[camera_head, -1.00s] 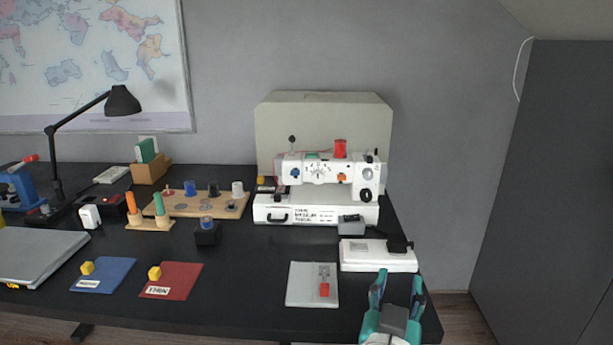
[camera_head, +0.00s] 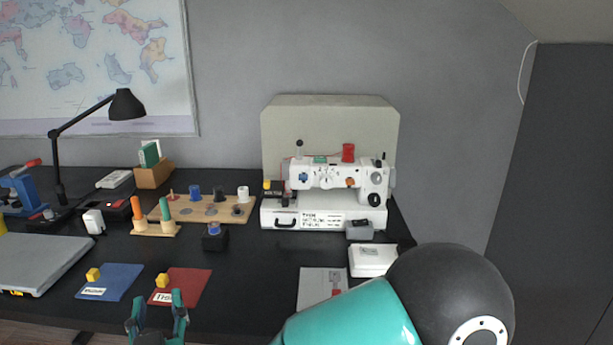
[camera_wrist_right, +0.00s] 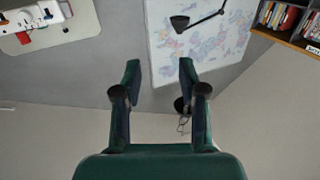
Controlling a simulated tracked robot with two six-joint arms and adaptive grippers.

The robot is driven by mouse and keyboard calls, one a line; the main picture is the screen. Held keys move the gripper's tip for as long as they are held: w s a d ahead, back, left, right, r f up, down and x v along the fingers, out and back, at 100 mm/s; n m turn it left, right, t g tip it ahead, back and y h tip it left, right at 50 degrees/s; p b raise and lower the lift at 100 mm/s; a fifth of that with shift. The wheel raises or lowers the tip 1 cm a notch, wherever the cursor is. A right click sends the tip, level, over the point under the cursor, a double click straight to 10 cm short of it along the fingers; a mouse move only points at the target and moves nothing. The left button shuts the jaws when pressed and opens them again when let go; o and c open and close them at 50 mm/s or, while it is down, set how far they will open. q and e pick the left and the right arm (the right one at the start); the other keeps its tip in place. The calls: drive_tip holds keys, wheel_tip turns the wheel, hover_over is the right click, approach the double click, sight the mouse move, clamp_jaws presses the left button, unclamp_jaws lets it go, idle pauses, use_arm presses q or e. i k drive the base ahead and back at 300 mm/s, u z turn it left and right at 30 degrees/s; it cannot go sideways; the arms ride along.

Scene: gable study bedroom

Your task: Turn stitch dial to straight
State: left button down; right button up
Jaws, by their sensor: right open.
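The white sewing machine (camera_head: 335,172) stands at the back right of the black desk, in front of a beige panel. Its front carries a blue knob (camera_head: 303,177), a white marked dial area (camera_head: 327,171) and an orange knob (camera_head: 350,183). The dial's setting is too small to read. Part of the machine also shows at the upper left of the right wrist view (camera_wrist_right: 35,20). My right gripper (camera_head: 158,298) is open and empty at the desk's front left, far from the machine; its open fingers show in the wrist view (camera_wrist_right: 159,72). My left gripper is not in view.
My teal right arm covers the desk's front right corner. A red mat (camera_head: 190,285) and a blue mat (camera_head: 125,280) lie near the gripper. A wooden spool rack (camera_head: 180,212) and a black lamp (camera_head: 126,105) stand behind.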

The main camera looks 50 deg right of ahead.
sight(377, 178)
drive_tip(key=z, duration=0.45)
drive_tip(key=i, duration=0.15)
drive_tip(key=u, duration=0.85)
drive_tip(key=k, duration=1.35)
drive_tip(key=z, duration=0.95)
drive_tip(key=i, duration=0.65)
drive_tip(key=z, duration=0.45)
drive_tip(key=i, duration=0.85)
drive_tip(key=u, duration=0.2)
